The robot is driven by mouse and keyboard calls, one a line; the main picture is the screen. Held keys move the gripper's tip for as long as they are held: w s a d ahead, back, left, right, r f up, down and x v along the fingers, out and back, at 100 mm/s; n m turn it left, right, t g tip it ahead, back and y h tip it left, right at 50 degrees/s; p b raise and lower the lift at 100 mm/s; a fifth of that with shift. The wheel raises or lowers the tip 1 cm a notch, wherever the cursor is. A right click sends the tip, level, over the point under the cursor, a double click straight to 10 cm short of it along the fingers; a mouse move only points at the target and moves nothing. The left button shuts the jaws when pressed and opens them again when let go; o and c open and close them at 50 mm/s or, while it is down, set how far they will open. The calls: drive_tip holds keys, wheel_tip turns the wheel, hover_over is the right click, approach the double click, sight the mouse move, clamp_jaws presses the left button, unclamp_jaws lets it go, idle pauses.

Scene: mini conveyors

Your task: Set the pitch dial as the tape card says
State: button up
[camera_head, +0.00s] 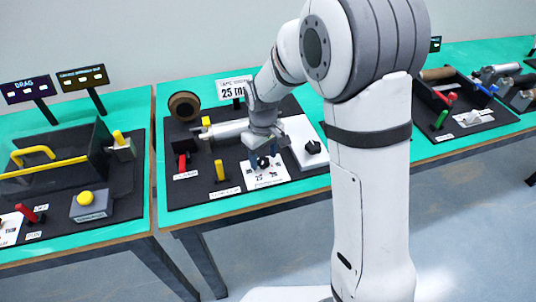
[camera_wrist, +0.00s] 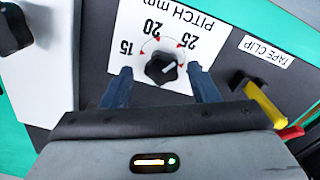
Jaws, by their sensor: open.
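The pitch dial is a black knob (camera_wrist: 161,67) on a white plate (camera_wrist: 133,20) marked PITCH mm, with 15, 20 and 25 around it. A pale mark shows on the knob's right side in the wrist view; I cannot tell for sure which number it points to. My gripper (camera_wrist: 160,86) is open, with one blue finger on each side of the knob and a gap to each. In the head view my gripper (camera_head: 262,157) is low over the dial plate (camera_head: 266,177). The tape card (camera_head: 233,90) stands at the back and reads 25; its right part is hidden by my arm.
A white block with another black knob (camera_head: 313,147) stands right of the dial. A yellow lever (camera_head: 220,171), labelled TAPE CLIP in the wrist view, and a red lever (camera_head: 182,163) stand to the left. A brown roll (camera_head: 184,106) is behind. Other stations flank this table.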

sight(264, 160)
wheel_tip(264, 160, up, 8)
drive_tip(key=shift+f, duration=0.2)
drive_tip(key=shift+d, duration=0.1)
idle(0.4)
drive_tip(key=s+d+r+m+t, duration=0.1)
drive_tip(key=s+d+r+m, duration=0.2)
drive_tip(key=s+d, duration=0.4)
drive_tip(key=s+d+r+m+t, duration=0.1)
drive_tip(key=s+d+r+m, duration=0.2)
drive_tip(key=s, duration=1)
drive_tip(key=d+m, duration=0.2)
drive_tip(key=d, duration=0.3)
drive_tip(key=shift+d+r+t, duration=0.2)
drive_tip(key=shift+d+t, duration=0.05)
drive_tip(key=shift+t, duration=0.05)
drive_tip(key=shift+c, duration=0.4)
